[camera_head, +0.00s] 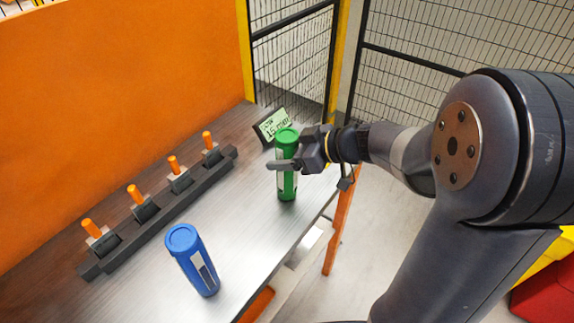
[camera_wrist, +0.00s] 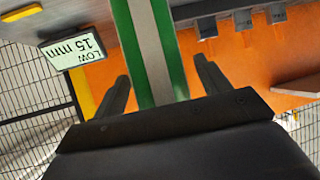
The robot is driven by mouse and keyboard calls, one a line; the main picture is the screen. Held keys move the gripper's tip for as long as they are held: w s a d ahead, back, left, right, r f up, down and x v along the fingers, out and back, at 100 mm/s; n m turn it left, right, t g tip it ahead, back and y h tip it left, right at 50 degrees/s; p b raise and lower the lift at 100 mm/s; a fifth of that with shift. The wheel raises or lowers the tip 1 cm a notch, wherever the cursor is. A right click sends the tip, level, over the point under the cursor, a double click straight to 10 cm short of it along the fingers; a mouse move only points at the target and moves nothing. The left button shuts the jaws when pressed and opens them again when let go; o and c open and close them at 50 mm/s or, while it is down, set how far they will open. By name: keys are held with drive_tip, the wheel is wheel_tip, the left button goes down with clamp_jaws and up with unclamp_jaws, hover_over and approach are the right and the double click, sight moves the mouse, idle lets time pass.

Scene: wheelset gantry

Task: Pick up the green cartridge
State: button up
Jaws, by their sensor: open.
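The green cartridge (camera_head: 288,187) stands upright on the table near its right edge in the head view. It has a green cap and a pale label. My gripper (camera_head: 286,164) is level with its upper half, with a finger in front of the cartridge. In the wrist view the green cartridge (camera_wrist: 150,50) runs between the two open fingers of my gripper (camera_wrist: 160,88). A gap shows on each side of it there. The cartridge's lower end is hidden behind the gripper body in the wrist view.
A blue cartridge (camera_head: 192,260) stands on the table (camera_head: 235,215) at the front. A dark rack (camera_head: 165,212) with several orange-handled clamps lies along the left. A small display (camera_head: 271,124) reading "LOW 15 mm" stands behind the green cartridge. An orange wall (camera_head: 120,90) and mesh fence bound the space.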

clamp_jaws()
idle(0.6)
